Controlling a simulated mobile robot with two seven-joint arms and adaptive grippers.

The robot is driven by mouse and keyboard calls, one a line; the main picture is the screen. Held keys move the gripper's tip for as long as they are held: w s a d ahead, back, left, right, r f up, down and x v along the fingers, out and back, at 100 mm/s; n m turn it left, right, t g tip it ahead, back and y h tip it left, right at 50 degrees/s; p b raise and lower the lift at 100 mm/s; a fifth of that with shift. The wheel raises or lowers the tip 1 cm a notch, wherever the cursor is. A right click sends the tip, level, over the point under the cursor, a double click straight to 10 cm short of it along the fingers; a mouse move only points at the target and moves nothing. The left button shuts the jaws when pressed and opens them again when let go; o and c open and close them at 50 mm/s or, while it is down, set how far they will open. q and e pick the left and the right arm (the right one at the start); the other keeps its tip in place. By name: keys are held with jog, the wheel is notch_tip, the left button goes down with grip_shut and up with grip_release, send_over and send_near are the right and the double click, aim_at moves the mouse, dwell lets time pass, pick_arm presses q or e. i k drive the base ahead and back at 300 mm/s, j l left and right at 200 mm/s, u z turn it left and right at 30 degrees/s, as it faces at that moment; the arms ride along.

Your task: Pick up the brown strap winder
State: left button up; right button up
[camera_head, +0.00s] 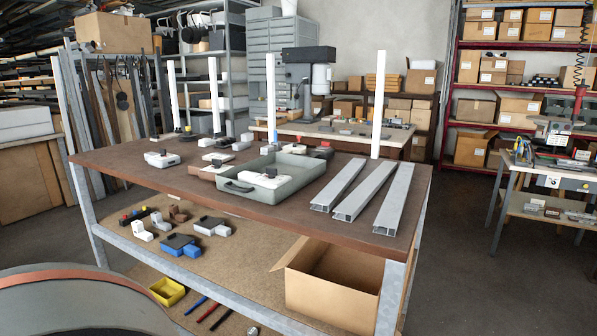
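Several small strap-winder-like parts lie on the workbench and its lower shelf. A small brown piece (177,214) sits on the lower shelf toward the left, close to white and dark pieces. It looks like the brown strap winder, but it is too small to be sure. Neither of my grippers is in view, and nothing is seen holding these pieces.
The brown bench top (150,178) carries three aluminium profiles (363,192) at right and upright white posts. Below are an open cardboard box (330,282), a yellow bin (167,292) and pens. A large curved grey object (80,315) fills the lower left. Open floor lies right.

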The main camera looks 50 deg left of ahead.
aim_at(206, 173)
jog(key=i+j, duration=0.35)
jog(key=j+u, duration=0.15)
jog(key=u, duration=1.95)
jog(key=z, duration=0.65)
jog(key=i+j+z, duration=0.1)
jog(key=j+z, duration=0.4)
jog(key=z, duration=0.2)
jog(key=j+z, duration=0.7)
jog(key=j, duration=0.55)
